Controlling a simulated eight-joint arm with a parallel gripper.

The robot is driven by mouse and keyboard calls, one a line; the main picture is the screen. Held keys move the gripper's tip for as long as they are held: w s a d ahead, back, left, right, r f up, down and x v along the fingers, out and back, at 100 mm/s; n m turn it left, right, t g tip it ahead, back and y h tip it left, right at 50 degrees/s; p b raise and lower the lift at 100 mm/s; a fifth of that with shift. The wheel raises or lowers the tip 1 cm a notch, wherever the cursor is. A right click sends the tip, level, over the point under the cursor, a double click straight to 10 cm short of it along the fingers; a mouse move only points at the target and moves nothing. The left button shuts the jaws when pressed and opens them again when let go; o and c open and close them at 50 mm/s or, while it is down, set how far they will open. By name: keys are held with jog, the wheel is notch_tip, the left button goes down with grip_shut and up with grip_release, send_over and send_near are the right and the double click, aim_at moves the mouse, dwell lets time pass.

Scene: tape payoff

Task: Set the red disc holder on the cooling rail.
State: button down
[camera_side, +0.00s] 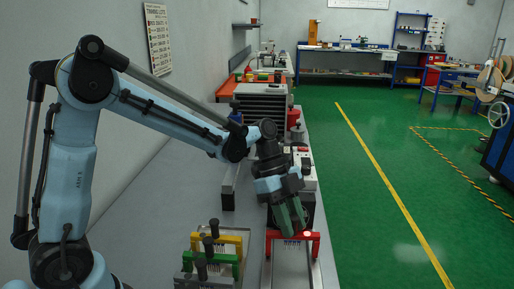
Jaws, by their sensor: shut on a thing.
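The red disc holder (315,237) is a red bracket at the front of the bench, with small pale discs showing along its middle. My gripper (291,228) has greenish fingers and points down onto it, shut on it. The fingers hide the holder's top middle. A pale, dark-edged strip (290,268), seemingly the cooling rail, runs beneath and in front of the holder. I cannot tell whether the holder touches it. A yellow holder (231,239) and a green holder (229,257) with dark knobs stand on a rack to the left.
Dark ribbed equipment (262,102) and a white box with red parts (303,160) stand farther back along the bench. The grey bench top (165,205) left of the rack is clear. The bench's right edge drops to a green floor (370,215).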

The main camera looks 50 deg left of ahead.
jog(key=shift+f, duration=0.3)
jog(key=shift+c, duration=1.2)
grip_release()
jog(key=shift+r, duration=0.1)
jog(key=shift+r, duration=3.45)
jog(key=shift+s+a+r+n+t+y, duration=0.1)
jog(key=shift+s+a+n+t+y, duration=0.3)
jog(key=shift+n, duration=0.3)
jog(key=s+a+f+n+t+y, duration=0.2)
jog(key=s+a+n+t+y, duration=0.3)
jog(key=n, duration=1.1)
jog(key=s+a+t, duration=0.2)
jog(key=s+a, duration=0.1)
jog(key=s, duration=0.1)
jog(key=shift+a+y, duration=0.2)
jog(key=shift+y, duration=0.1)
